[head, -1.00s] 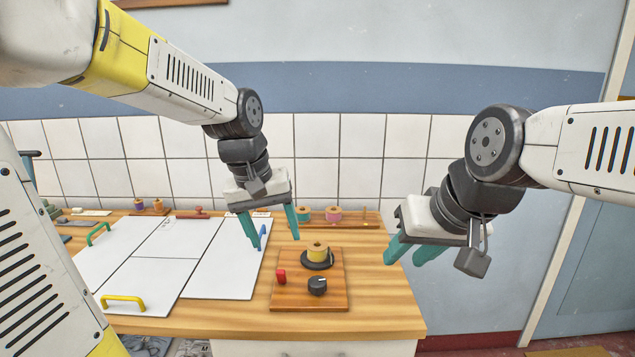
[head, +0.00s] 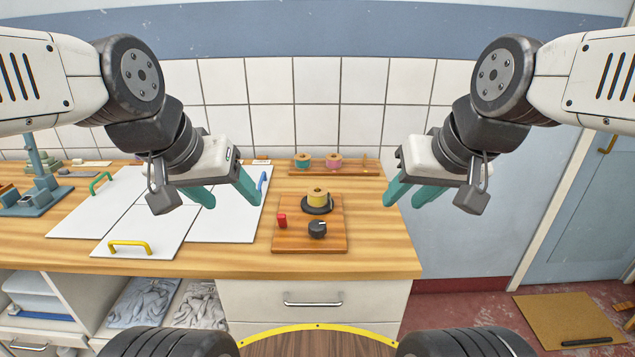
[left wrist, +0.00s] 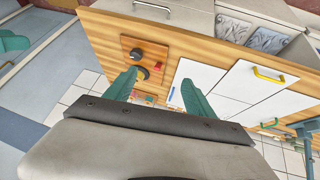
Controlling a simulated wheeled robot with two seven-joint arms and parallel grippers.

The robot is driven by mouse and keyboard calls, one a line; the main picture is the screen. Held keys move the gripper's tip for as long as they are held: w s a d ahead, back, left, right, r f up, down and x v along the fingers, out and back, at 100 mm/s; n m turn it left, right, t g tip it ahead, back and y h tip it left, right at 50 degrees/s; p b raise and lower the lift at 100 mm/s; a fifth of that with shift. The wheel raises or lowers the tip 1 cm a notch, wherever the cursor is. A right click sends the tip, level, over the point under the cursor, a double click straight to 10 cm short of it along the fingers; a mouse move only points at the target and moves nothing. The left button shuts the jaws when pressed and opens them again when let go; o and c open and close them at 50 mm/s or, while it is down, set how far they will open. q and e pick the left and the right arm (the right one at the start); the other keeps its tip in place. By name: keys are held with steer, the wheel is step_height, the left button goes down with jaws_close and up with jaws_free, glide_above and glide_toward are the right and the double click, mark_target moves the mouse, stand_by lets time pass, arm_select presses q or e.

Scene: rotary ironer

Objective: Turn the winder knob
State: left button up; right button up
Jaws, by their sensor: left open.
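The winder is a brown wooden board (head: 330,236) on the worktop. It carries a black knob (head: 317,229) at its front, a red switch (head: 281,220) to the left and a yellow spool (head: 317,197) on a black disc behind. The knob also shows in the left wrist view (left wrist: 136,54), clear of the teal fingers. My left gripper (head: 234,203) is open and empty, left of the winder board and apart from it. My right gripper (head: 402,206) is open and empty, right of the board, by the worktop's right edge.
White panels (head: 150,215) with a yellow handle (head: 129,246), a green and a blue handle cover the left of the worktop. A rack with spools (head: 333,163) stands behind the winder. A drawer (head: 313,299) is below. A tiled wall closes the back.

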arm_select(q)
steer(key=shift+w, duration=0.1)
steer(key=m+g+y, duration=0.2)
steer(key=m+g, duration=0.4)
steer(key=m, duration=1.3)
glide_above(317, 224)
step_height(317, 224, down, 12)
steer(key=shift+f, duration=0.25)
steer(key=shift+d+f, duration=0.1)
steer(key=shift+f, duration=0.25)
step_height(317, 224, down, 7)
steer(key=shift+f, duration=0.15)
steer(key=c, duration=1.4)
steer(key=shift+o, duration=0.2)
